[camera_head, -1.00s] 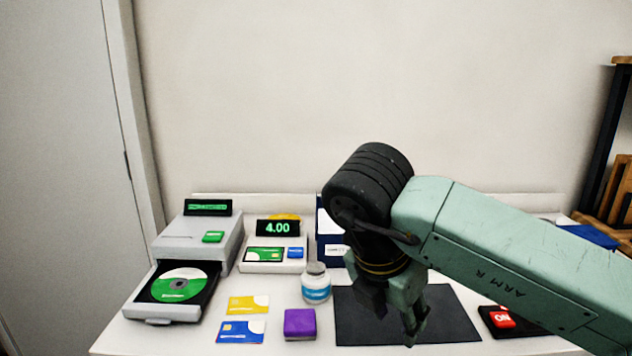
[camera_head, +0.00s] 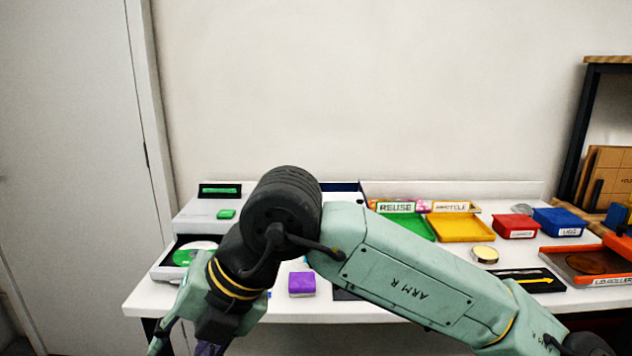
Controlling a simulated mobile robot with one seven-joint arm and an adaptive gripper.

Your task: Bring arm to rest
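My arm reaches in from the lower right and bends down to the lower left. My gripper (camera_head: 184,342) hangs off the front left edge of the white table (camera_head: 140,303), with its fingertips partly cut off by the bottom of the picture. Its two fingers look spread apart, and I see nothing held between them. The purple block (camera_head: 301,283) sits on the table to the right of my gripper, apart from it.
A drawer device with a green disc (camera_head: 187,256) stands at the left, partly hidden by my wrist. A green tray (camera_head: 412,228), yellow tray (camera_head: 459,228), red box (camera_head: 515,227), blue box (camera_head: 560,222) and orange tray (camera_head: 618,267) stand at the right.

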